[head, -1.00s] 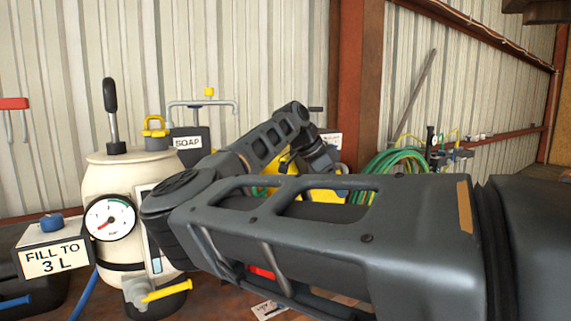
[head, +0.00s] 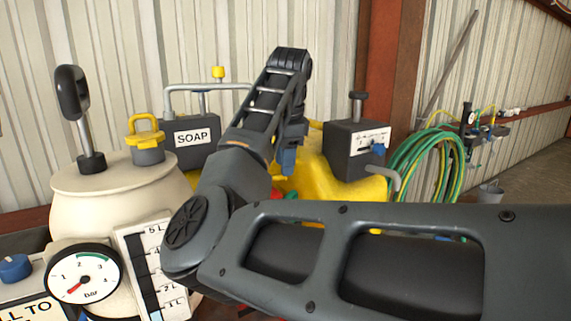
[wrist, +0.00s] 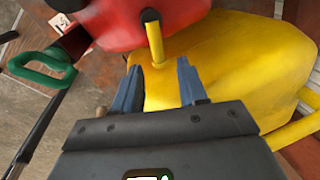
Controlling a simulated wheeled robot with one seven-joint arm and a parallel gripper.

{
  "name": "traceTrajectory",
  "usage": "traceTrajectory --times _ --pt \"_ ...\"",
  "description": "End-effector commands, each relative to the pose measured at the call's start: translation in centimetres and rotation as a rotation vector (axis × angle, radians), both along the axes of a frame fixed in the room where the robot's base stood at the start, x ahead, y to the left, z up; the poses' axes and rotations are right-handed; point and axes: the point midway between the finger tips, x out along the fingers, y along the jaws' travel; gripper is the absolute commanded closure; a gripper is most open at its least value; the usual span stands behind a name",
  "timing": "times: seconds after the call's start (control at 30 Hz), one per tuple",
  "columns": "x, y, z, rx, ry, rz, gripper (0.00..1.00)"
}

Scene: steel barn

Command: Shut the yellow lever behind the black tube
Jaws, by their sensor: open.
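A yellow lever (wrist: 154,42) shows in the wrist view, standing out from a red body (wrist: 110,20) with a dark pivot at its upper end. My gripper (wrist: 160,86) is open, its blue fingers spread below the lever in the picture, with the lever's lower end just beyond the gap. Nothing is between the fingers. In the head view my gripper (head: 287,160) points down in front of a yellow container; the lever is hidden there. A dark tube-like part (wrist: 72,40) lies left of the lever; I cannot tell whether it is the black tube.
The yellow container (wrist: 225,65) lies under and right of my fingers. A green handle (wrist: 40,68) is at left. In the head view, a cream tank (head: 115,195), a soap box (head: 193,137), a dark box (head: 345,150) and a coiled green hose (head: 425,165) stand around.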

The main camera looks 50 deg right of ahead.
Motion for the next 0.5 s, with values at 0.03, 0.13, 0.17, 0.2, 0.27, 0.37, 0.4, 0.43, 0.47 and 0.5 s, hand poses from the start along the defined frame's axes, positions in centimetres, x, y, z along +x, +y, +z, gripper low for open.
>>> traceTrajectory --times 0.03,0.13,0.17,0.2,0.27,0.37,0.4,0.43,0.47,0.5 --pt "0.1 0.0 -0.6 0.000 0.004 0.001 0.58" --pt "0.3 -0.2 -1.6 -0.001 0.003 0.002 0.58" --pt "0.3 -0.2 -1.8 0.000 0.002 0.002 0.58" --pt "0.3 -0.2 -2.1 0.000 0.002 0.001 0.58" --pt "0.4 -0.2 -2.3 0.000 0.002 0.000 0.58" --pt "0.4 -0.2 -2.4 0.000 0.001 -0.001 0.58" --pt "0.4 -0.3 -2.4 0.000 0.000 -0.001 0.58" --pt "0.4 -0.3 -2.4 -0.001 0.000 -0.001 0.58" --pt "0.4 -0.3 -2.4 -0.001 0.000 -0.001 0.58" --pt "0.4 -0.3 -2.4 -0.001 0.000 -0.001 0.58"
